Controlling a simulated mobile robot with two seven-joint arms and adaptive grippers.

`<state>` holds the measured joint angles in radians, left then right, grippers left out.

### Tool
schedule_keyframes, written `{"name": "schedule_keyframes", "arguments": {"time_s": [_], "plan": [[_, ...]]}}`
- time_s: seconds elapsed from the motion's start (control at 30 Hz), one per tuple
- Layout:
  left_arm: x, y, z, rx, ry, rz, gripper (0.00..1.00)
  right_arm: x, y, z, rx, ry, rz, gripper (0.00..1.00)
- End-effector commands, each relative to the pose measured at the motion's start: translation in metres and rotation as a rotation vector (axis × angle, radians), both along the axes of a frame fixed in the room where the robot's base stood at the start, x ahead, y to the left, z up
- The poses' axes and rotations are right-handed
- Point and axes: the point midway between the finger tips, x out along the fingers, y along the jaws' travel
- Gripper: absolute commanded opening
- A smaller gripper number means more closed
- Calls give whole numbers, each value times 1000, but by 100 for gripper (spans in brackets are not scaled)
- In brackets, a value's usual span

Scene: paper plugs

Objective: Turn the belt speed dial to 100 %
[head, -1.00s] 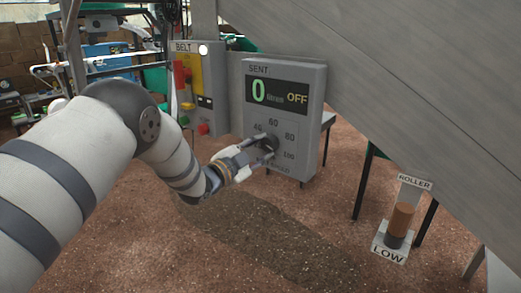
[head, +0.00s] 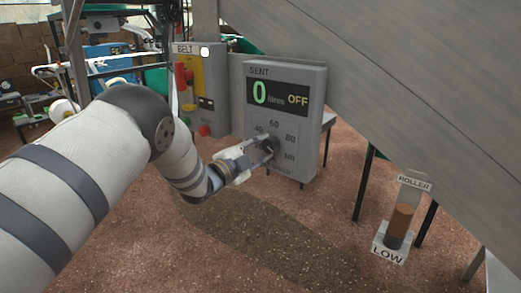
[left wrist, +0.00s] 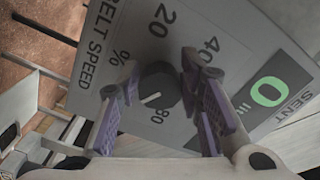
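The dark belt speed dial (head: 272,144) is on the lower half of the grey panel (head: 314,95) in the head view. My left gripper (head: 264,150) reaches it from the left. A white mark shows on the dial's lower left in that view. Printed numbers ring the dial; the fingers hide some, so the exact setting cannot be read. My right gripper is not in view.
The panel's display (head: 276,97) reads 0 and OFF. A belt control box (head: 220,75) with a red button stands behind to the left. A roller lever (head: 400,222) marked LOW is at the lower right. A large grey sloping side runs across the upper right.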

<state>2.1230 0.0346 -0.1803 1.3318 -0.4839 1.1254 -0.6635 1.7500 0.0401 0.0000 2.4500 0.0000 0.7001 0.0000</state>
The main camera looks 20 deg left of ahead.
Motion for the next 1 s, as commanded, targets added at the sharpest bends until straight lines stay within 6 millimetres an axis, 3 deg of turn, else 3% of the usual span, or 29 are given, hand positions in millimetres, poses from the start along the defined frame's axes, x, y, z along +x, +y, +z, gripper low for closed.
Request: {"name": "schedule_keyframes", "arguments": {"time_s": [0.03,0.1,0.47,0.8,1.0], "plan": [[0,0,1,3,-3,0,42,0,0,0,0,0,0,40],[0,0,1,2,-3,0,53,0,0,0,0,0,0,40],[-8,3,0,0,0,1,53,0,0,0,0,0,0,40],[-88,32,0,0,2,3,53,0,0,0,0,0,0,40],[-111,41,0,1,-1,0,53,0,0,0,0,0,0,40]]}}
